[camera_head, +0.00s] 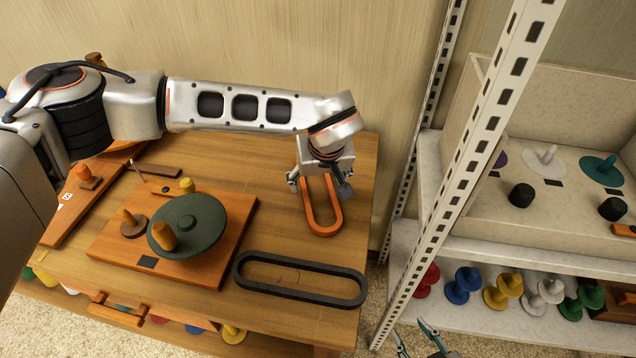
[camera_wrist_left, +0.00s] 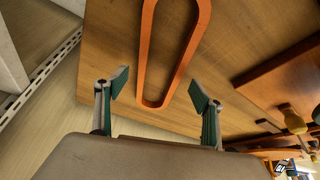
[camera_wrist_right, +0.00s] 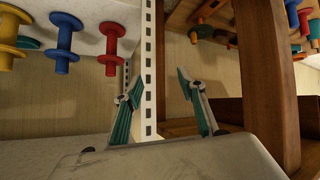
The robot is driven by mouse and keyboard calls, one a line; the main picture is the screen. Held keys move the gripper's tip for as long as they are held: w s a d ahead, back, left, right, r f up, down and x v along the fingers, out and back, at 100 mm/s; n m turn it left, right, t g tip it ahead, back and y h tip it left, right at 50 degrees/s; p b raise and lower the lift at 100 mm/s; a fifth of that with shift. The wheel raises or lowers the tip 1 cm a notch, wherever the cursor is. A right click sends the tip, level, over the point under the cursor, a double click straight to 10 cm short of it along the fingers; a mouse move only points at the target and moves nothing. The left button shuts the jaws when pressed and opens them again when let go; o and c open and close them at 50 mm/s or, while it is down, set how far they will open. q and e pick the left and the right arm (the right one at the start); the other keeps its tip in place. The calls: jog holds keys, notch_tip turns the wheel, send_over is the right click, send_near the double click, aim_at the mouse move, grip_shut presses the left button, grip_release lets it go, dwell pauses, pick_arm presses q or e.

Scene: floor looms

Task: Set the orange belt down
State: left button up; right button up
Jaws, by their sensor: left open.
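The orange belt (camera_head: 323,222) is a long closed loop near the right end of the wooden table. In the left wrist view the orange belt (camera_wrist_left: 144,60) appears flat against the table top, its near rounded end just beyond the fingertips. My left gripper (camera_head: 320,186) is over the belt's far end in the head view; the gripper hides that end. My right gripper (camera_wrist_right: 158,88) is open and empty, low by the shelf post.
A black belt (camera_head: 300,290) lies at the table's front. An orange board (camera_head: 110,240) carries a dark green pulley (camera_head: 190,222) and pegs. A white perforated post (camera_head: 465,170) stands right of the table, before shelves with coloured spools (camera_head: 462,285). Bare table (camera_head: 250,150) shows behind the board.

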pick_arm(q)
jog(key=p+v, duration=0.1)
jog(key=v, duration=0.8)
jog(key=shift+r, duration=0.3)
pick_arm(e)
jog(key=shift+s+a+r, duration=0.1)
jog(key=shift+s+a, duration=0.1)
jog(key=shift+s, duration=0.2)
pick_arm(q)
jog(key=shift+s, duration=0.1)
pick_arm(e)
jog(key=shift+w+r, duration=0.1)
jog(key=shift+r, duration=0.1)
